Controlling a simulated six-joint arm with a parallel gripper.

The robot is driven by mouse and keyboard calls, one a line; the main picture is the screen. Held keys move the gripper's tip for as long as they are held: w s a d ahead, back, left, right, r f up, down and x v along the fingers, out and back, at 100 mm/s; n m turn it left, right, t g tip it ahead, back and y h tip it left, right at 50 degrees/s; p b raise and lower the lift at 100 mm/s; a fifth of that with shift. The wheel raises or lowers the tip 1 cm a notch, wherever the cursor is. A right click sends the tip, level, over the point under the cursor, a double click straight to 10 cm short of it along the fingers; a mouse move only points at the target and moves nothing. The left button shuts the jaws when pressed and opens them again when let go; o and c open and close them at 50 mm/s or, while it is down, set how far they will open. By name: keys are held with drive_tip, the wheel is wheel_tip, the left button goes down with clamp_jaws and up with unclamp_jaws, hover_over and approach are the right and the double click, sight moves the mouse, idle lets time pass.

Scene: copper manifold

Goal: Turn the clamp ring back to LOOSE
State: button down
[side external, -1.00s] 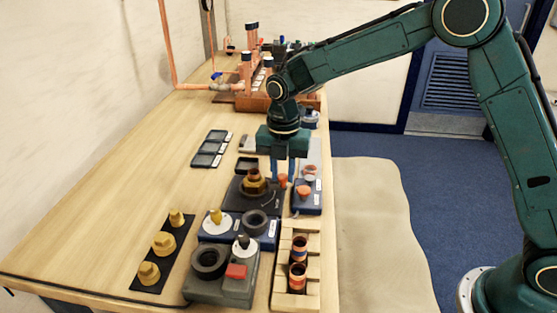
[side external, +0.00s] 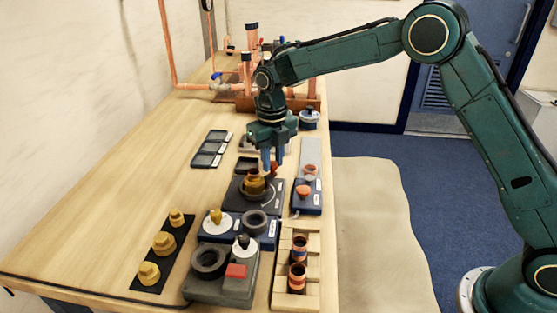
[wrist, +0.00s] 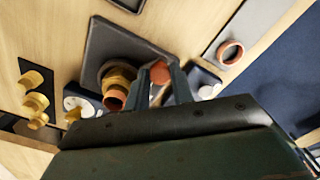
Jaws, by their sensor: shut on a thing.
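The clamp ring (side external: 252,187) is a brass-coloured fitting around a short copper tube on a dark square base (side external: 236,202). It also shows in the wrist view (wrist: 116,77), with the open tube end (wrist: 115,98) beside it. My gripper (side external: 272,165) points down just behind and to the right of the ring. In the wrist view its two fingers (wrist: 160,72) are closed around an orange-red knob (wrist: 160,71) next to the ring. The fingers hide how the knob joins the ring. A curved pale mark shows on the base; its lettering is too small to read.
A blue fixture (side external: 307,203) with orange parts stands close on the right. Blue and grey fixtures (side external: 221,288) with dark rings stand in front. A wooden rack (side external: 282,298) holds copper fittings. Brass fittings sit on a black strip (side external: 150,285). The table's left middle is clear.

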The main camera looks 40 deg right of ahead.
drive_tip(key=shift+w+r+n, duration=0.1)
drive_tip(key=shift+w+n, duration=0.2)
drive_tip(key=shift+n, duration=0.1)
drive_tip(key=c, duration=1.2)
unclamp_jaws()
drive_tip(key=shift+r, duration=0.1)
wheel_tip(320, 180, up, 14)
drive_tip(key=shift+f, duration=0.2)
drive_tip(key=shift+s, duration=0.1)
